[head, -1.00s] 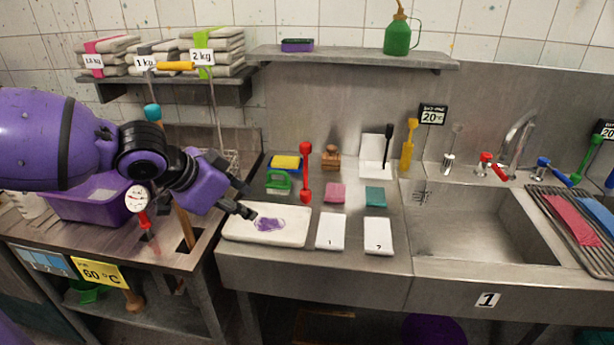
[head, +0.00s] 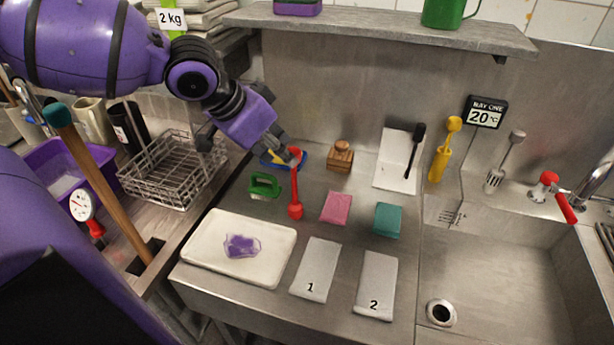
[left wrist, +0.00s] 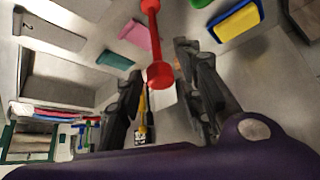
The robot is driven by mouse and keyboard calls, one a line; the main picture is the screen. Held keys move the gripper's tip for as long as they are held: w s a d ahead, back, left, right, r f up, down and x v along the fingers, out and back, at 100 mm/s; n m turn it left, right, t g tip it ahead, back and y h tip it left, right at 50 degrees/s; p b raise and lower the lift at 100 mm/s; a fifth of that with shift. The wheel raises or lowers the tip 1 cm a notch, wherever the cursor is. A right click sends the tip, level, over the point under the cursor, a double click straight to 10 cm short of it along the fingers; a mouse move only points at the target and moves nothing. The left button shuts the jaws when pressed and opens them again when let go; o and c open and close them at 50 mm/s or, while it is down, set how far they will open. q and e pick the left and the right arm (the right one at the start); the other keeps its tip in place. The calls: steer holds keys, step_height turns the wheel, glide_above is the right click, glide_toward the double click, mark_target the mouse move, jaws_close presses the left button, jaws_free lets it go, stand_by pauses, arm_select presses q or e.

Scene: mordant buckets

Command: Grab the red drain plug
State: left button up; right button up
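The red drain plug (head: 295,190), a rod with a thick knob at each end, is on the steel counter in the head view. My left gripper (head: 250,150) is at its far end, over the blue and yellow sponge item (head: 268,160), with its fingers spread. In the left wrist view the plug (left wrist: 152,35) reaches in from the top, and its near knob lies between the open fingers of my left gripper (left wrist: 158,65). I cannot tell whether a finger touches it. My right gripper is in neither view.
A green-handled brush (head: 264,186), a pink block (head: 337,207) and a teal block (head: 388,220) lie close by. A wooden stamp (head: 340,156) stands behind. A white tray (head: 205,262) is in front. The shelf (head: 380,35) overhangs the back. The sink (head: 520,285) is at right.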

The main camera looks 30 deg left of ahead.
mark_target(294, 187)
arm_select(q)
steer(key=b+x, duration=0.4)
steer(key=x, duration=0.3)
steer(key=shift+s+f, duration=0.35)
steer(key=c, duration=0.7)
jaws_close()
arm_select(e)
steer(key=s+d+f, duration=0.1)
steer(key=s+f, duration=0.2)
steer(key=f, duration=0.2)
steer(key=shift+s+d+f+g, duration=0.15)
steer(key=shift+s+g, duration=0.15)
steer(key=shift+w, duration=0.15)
